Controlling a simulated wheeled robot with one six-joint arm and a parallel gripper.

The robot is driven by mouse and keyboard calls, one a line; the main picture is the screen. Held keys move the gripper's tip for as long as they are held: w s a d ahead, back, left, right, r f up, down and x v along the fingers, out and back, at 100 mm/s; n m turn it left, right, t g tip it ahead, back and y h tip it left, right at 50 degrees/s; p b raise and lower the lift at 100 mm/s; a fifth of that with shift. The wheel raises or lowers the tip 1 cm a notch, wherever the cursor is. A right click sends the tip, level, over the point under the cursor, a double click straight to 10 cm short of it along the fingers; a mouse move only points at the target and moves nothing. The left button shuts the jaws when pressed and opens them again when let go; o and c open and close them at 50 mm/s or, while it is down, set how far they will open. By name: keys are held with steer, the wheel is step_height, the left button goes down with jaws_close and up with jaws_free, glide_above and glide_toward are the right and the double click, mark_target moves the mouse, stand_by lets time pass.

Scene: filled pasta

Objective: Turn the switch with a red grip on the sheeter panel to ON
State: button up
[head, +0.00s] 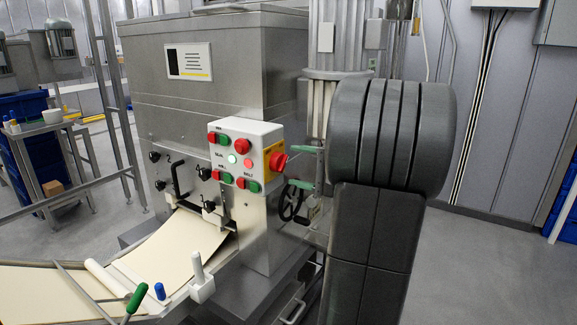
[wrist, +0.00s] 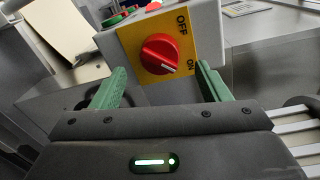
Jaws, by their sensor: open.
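The red-grip switch (head: 277,161) sits on a yellow plate on the right side of the sheeter panel (head: 236,133). In the wrist view, the red grip (wrist: 160,54) is centred on the yellow plate (wrist: 133,45), with OFF printed at upper right and ON at lower right. Its white mark points to the lower right, on the ON side and away from OFF. My gripper (wrist: 160,87) is open, with one green finger on each side below the knob, not touching it. In the head view, my gripper (head: 304,167) is just right of the switch.
The panel's front has several red and green buttons and a larger red button (head: 242,146). A black handwheel (head: 291,203) is below my gripper. A dough sheet (head: 180,245) runs out at lower left. Grey floor is open at right.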

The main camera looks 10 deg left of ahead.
mark_target(285, 163)
steer(key=v, duration=0.9)
steer(key=shift+d, duration=0.25)
steer(key=shift+s+a, duration=0.1)
steer(key=x, duration=1.3)
steer(key=shift+a, duration=0.3)
steer(key=shift+d, duration=0.1)
